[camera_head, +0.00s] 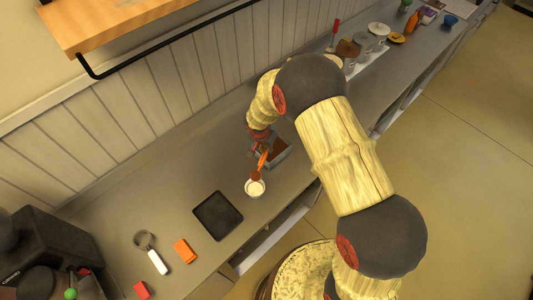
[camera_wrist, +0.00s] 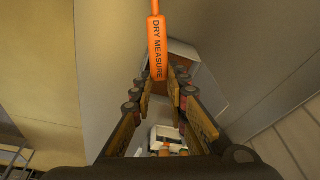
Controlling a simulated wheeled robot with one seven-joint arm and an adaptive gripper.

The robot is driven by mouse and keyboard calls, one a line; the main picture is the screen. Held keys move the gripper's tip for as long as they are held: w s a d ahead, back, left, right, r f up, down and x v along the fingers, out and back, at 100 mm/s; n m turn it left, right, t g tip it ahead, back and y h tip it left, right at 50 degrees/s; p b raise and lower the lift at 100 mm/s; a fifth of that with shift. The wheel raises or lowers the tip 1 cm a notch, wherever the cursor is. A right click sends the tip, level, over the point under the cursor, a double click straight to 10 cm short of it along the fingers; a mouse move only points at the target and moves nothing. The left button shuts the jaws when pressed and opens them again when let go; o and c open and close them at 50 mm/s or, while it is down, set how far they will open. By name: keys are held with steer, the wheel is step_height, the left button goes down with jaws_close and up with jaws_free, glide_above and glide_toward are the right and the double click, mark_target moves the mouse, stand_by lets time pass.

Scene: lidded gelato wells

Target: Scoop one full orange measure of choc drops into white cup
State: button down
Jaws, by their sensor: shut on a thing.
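My gripper (camera_head: 260,148) is shut on the orange measure (camera_head: 262,161). Its handle, marked "DRY MEASURE", also shows in the wrist view (camera_wrist: 157,48). The measure's bowl end looks brownish and lies at or just above the far rim of the white cup (camera_head: 255,189). I cannot tell whether it touches the cup or how full it is. The cup stands upright on the counter, its inside pale. A metal well (camera_head: 286,158) with brown contents, apparently the choc drops, is beside the gripper, partly hidden by my arm.
A dark square slab (camera_head: 217,215) lies left of the cup on the grey counter. An orange block (camera_head: 185,251), a white-handled tool (camera_head: 157,262) and a dark machine (camera_head: 40,248) are further left. Jars and bowls stand far right. A wooden shelf (camera_head: 110,22) overhangs behind.

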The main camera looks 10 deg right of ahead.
steer(key=shift+s+a+r+t+h+b, duration=0.35)
steer(key=shift+r+t+b, duration=0.25)
steer(key=shift+b, duration=2.25)
steer(key=shift+s+a+r+t+h+b, duration=0.2)
steer(key=shift+s+r+t+h+b, duration=0.35)
steer(key=shift+b, duration=2.3)
steer(key=t+b, duration=0.1)
steer(key=b, duration=0.2)
steer(key=s+a+r+t+h+b, duration=0.1)
steer(key=b, duration=0.2)
steer(key=shift+s+a+r, duration=0.1)
steer(key=shift+s+r, duration=0.15)
steer(key=shift+s, duration=0.05)
steer(key=shift+s+a+r+t+h+b, duration=0.4)
steer(key=shift+s+t+b, duration=0.15)
steer(key=shift+b, duration=0.7)
steer(key=s+a+f+t+h+b, duration=0.1)
steer(key=s+a+t+h+b, duration=0.3)
steer(key=b, duration=0.9)
steer(key=s+a+f+t+h+b, duration=0.1)
steer(key=s+a+t+h+b, duration=0.2)
steer(key=s+t+b, duration=0.5)
steer(key=shift+s+a+h+b, duration=0.45)
steer(key=shift+a+b, duration=0.15)
steer(key=shift+b, duration=2.35)
